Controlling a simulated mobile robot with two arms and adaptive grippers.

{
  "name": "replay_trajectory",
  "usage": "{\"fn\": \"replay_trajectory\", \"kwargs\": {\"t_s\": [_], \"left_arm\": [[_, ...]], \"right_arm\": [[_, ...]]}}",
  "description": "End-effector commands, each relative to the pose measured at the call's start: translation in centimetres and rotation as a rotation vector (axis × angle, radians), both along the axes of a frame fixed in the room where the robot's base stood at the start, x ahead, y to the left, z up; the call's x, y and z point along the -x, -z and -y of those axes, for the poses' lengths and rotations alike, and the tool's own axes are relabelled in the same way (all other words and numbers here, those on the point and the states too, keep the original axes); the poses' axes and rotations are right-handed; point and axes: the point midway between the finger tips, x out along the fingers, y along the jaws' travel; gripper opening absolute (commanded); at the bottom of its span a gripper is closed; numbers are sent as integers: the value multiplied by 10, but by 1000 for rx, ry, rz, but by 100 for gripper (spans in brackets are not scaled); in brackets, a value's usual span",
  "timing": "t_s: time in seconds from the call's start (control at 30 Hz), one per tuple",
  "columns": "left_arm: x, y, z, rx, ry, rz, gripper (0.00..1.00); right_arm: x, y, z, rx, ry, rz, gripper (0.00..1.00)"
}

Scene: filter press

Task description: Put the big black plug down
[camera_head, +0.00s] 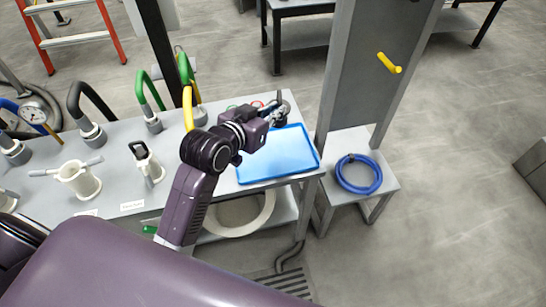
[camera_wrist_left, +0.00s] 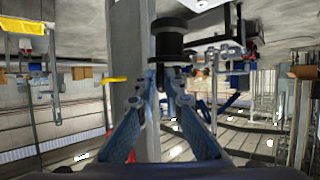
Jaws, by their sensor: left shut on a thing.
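The big black plug (camera_wrist_left: 171,42) is in front of my left fingertips in the left wrist view, a dark round body with a wider flange and a thin stem below. My left gripper (camera_wrist_left: 161,98) is shut on its stem. In the head view the left gripper (camera_head: 274,112) is over the back part of the blue tray (camera_head: 262,172), and the dark plug (camera_head: 283,116) shows small at its tip. Its exact height over the tray is hard to tell. My right gripper is in neither view.
The tray lies at the right end of the grey bench (camera_head: 115,190). Left of it stand hoses, a white jug (camera_head: 78,180) and a black-handled holder (camera_head: 147,163). A blue hose coil (camera_head: 359,174) lies on a low stand beside a grey post (camera_head: 368,80). The tray's front is clear.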

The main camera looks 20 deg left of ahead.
Motion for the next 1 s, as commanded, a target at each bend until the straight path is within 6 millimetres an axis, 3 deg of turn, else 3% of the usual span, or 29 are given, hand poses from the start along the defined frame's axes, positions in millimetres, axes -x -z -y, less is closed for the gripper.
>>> {"fn": "replay_trajectory", "kwargs": {"t_s": [0.3,0.43,0.8,1.0], "left_arm": [[-22,-29,4,12,-187,11,0],[-24,-26,6,12,-210,4,0],[-23,68,5,9,-211,-2,0],[-23,110,5,9,-210,2,0]], "right_arm": [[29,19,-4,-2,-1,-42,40],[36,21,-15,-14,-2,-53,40],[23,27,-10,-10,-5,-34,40],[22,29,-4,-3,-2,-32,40]]}}
